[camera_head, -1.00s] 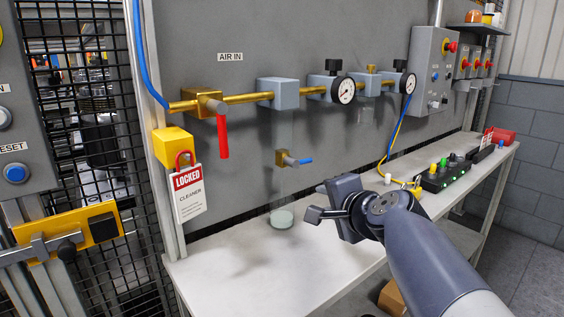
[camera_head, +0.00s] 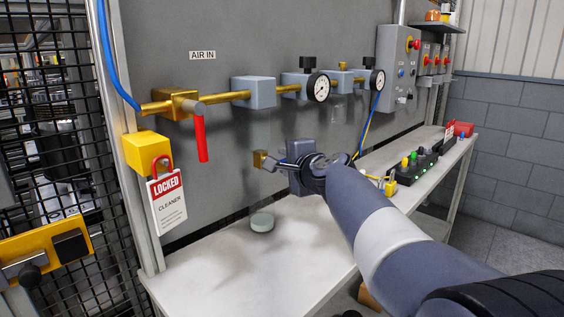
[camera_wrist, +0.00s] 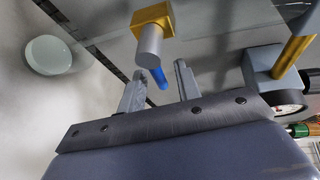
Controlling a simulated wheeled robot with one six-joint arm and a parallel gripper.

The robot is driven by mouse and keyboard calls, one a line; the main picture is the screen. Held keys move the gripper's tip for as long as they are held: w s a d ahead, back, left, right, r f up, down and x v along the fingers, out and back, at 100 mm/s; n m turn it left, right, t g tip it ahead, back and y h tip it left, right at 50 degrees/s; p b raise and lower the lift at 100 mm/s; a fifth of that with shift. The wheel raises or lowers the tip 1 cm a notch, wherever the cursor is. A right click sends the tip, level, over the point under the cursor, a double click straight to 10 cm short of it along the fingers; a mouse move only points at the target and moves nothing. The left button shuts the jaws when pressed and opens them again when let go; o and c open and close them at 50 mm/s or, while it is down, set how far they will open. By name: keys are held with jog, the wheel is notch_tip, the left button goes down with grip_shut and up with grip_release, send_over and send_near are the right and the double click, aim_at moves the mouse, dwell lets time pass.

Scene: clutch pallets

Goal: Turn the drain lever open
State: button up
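The drain valve has a small brass body (camera_head: 261,160) on the grey panel, below the air line. In the wrist view its brass block (camera_wrist: 151,17) and grey stem (camera_wrist: 149,46) point toward me, with the blue drain lever (camera_wrist: 158,77) at the end. My gripper (camera_wrist: 157,84) is open, with one finger on each side of the blue lever. A gap shows between the lever and each finger. In the head view my gripper (camera_head: 276,164) is at the valve and hides most of the lever.
A round pale cup (camera_head: 262,222) stands on the white bench (camera_head: 225,270) below the valve. A red lever (camera_head: 200,139) hangs from the brass pipe to the left. A locked tag (camera_head: 167,200) hangs by the post. Gauges (camera_head: 318,88) sit above my arm.

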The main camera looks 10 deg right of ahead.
jog(key=shift+w+a+f, duration=0.1)
jog(key=shift+w+f, duration=0.05)
jog(key=shift+w, duration=0.3)
jog(key=shift+c, duration=0.5)
grip_shut()
